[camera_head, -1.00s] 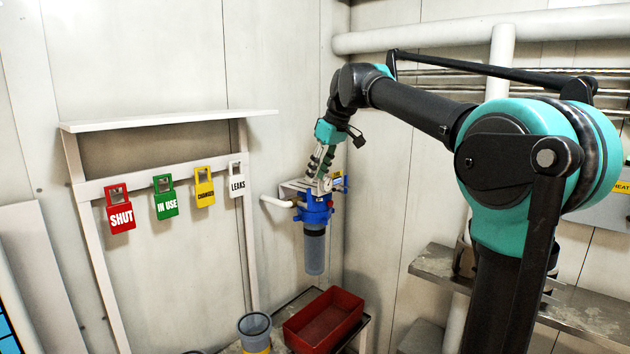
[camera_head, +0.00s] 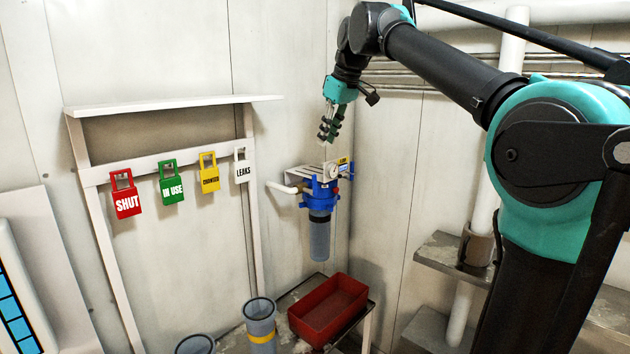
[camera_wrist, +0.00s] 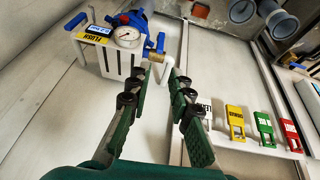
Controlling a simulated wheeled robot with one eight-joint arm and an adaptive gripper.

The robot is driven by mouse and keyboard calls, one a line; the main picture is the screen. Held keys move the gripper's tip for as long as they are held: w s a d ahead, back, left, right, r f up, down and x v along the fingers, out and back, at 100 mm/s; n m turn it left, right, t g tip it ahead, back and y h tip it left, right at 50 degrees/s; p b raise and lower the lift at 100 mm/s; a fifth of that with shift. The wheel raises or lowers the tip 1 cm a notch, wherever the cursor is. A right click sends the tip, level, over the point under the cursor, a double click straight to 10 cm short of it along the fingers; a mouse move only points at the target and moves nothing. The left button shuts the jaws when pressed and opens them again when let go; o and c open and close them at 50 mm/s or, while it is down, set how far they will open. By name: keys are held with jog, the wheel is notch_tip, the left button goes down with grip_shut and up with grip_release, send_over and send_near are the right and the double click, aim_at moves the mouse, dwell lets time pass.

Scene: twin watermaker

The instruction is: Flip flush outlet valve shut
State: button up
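The filter unit has a blue head (camera_head: 322,190) over a grey bowl (camera_head: 319,236) and hangs from a white slotted bracket (camera_head: 308,171) on the wall. The wrist view shows its round gauge (camera_wrist: 127,37) and a yellow FLUSH label (camera_wrist: 94,38). One blue lever (camera_wrist: 75,22) is beside that label. Another blue lever (camera_wrist: 160,42) is on the brass fitting (camera_wrist: 155,57) at the other side of the gauge. My gripper (camera_head: 327,138) is above the bracket, clear of it. Its fingers (camera_wrist: 167,72) are apart and empty in the wrist view.
A white pipe (camera_head: 283,187) runs into the unit's left side. Red, green, yellow and white tags (camera_head: 125,194) hang on a rack to the left. A red bin (camera_head: 328,311) and grey cylinders (camera_head: 260,320) are below. Open air surrounds my gripper.

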aim_at(316, 177)
jog(key=x, duration=1.5)
jog(key=shift+w+a+f, duration=0.1)
jog(key=shift+a+f, duration=0.05)
jog(key=shift+f, duration=0.1)
jog(key=shift+c, duration=0.2)
grip_shut()
